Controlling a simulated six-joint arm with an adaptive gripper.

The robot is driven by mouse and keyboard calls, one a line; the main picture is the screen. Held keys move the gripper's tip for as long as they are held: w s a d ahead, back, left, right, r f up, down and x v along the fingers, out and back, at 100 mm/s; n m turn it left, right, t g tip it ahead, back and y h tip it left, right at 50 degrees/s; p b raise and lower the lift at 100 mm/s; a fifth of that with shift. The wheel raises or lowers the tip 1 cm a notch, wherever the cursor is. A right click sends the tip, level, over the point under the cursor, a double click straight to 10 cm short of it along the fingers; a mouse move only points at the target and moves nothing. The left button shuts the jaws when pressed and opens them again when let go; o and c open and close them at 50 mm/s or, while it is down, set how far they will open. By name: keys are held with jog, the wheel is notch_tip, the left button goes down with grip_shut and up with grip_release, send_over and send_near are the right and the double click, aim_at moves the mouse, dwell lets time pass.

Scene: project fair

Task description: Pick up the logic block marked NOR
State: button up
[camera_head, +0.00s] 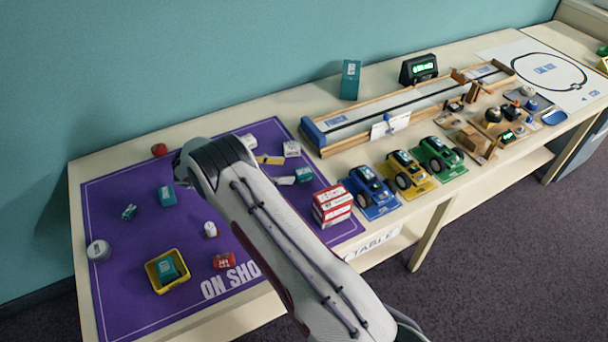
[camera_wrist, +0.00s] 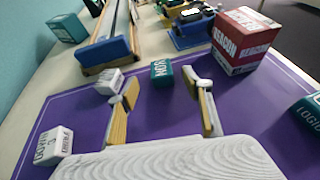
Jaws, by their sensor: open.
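A teal block (camera_wrist: 162,73) with white lettering that appears to read NOR lies on the purple mat in the wrist view. It sits ahead of my gripper (camera_wrist: 166,92), between the lines of the two fingers and beyond or near their tips. My gripper is open, with nothing between its yellow-padded fingers. In the head view the teal block (camera_head: 304,174) lies just right of my gripper (camera_head: 279,170), whose body is largely hidden by my arm. Another teal block (camera_wrist: 308,115) marked LOGIC is cut off at the wrist view's right edge.
A white block (camera_wrist: 108,82) lies close to the left finger. A red-and-white box (camera_head: 332,205) stands to the right. Another white block (camera_wrist: 52,147) lies left. A yellow tray (camera_head: 152,277) holds a teal block. Toy cars (camera_head: 368,192) stand beyond the mat (camera_head: 120,190).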

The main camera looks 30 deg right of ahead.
aim_at(302, 172)
jog(key=shift+x, duration=1.3)
jog(key=shift+d, duration=0.1)
jog(key=shift+f+x, duration=0.15)
jog(key=shift+x, duration=1.1)
jog(key=shift+f+x, duration=0.15)
jog(key=shift+x, duration=1.15)
jog(key=shift+s, duration=0.1)
jog(key=c, duration=1.2)
